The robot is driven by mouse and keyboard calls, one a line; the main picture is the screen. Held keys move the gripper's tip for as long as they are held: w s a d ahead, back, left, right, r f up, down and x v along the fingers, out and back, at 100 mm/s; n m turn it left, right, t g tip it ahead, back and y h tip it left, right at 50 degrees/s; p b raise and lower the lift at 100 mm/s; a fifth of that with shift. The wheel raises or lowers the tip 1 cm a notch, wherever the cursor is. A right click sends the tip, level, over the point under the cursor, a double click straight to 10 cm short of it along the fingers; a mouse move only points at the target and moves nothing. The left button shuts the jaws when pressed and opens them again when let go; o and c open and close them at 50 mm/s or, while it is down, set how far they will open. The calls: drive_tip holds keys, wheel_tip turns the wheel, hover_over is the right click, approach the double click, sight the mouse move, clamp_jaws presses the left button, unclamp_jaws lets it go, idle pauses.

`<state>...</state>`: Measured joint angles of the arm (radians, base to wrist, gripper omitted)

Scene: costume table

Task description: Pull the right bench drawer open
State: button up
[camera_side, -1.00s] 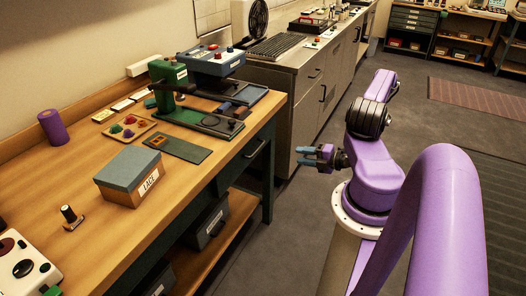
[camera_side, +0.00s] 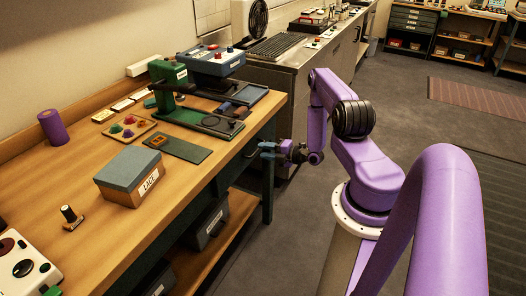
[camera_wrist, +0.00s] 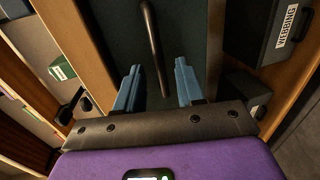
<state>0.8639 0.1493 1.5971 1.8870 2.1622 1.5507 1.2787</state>
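The right bench drawer has a dark green front (camera_wrist: 190,25) that fills the upper middle of the wrist view. Its dark bar handle (camera_wrist: 151,40) runs down the picture, its lower end lying between my two blue fingers. My gripper (camera_wrist: 159,66) is open, with a finger on each side of the handle and a gap visible on both sides. The drawer looks shut.
The wooden bench top (camera_side: 165,215) overhangs the drawer. A lower shelf (camera_side: 235,215) holds dark bins, one labelled WEBBING (camera_wrist: 265,40) in the wrist view. A grey cabinet (camera_side: 310,105) stands beyond the bench.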

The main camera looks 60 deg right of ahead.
drive_tip(key=shift+x, duration=0.75)
drive_tip(key=shift+c, duration=0.3)
clamp_jaws()
drive_tip(key=f+v, duration=0.2)
drive_tip(key=v, duration=1)
drive_tip(key=s+f+v, duration=0.1)
drive_tip(key=f+v, duration=0.2)
drive_tip(key=v, duration=1)
drive_tip(key=shift+s, duration=0.35)
drive_tip(key=shift+o, duration=0.3)
unclamp_jaws()
drive_tip(key=shift+f, duration=0.1)
